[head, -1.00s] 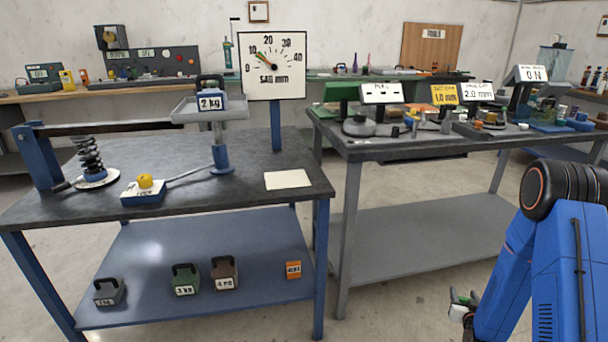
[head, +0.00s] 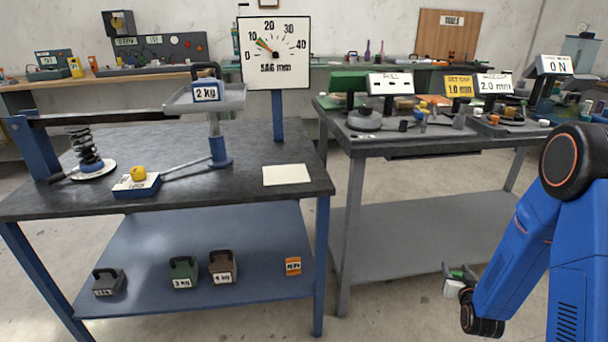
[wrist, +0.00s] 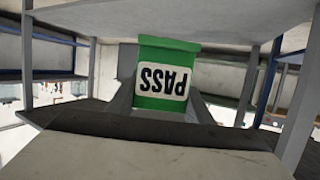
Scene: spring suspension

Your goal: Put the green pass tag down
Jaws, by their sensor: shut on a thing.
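The green pass tag (wrist: 165,78), with a white label reading PASS, shows upside down in the wrist view. My gripper (wrist: 160,105) is shut on it, with the tag standing out between the jaws. In the head view my gripper (head: 460,278) is low at the right, in front of the grey bench's lower shelf, with a bit of green at its tip. The tag is held in the air, apart from any surface I can see. A blank white card (head: 286,174) lies on the dark top of the left bench (head: 240,158), near its right front corner.
The left bench carries a spring, a 2 kg weight (head: 206,90) on a pan, a dial (head: 276,52) and a yellow-knobbed box (head: 137,184). Its lower shelf holds several weights and an orange tag (head: 293,266). The grey bench (head: 430,140) holds instruments and signs.

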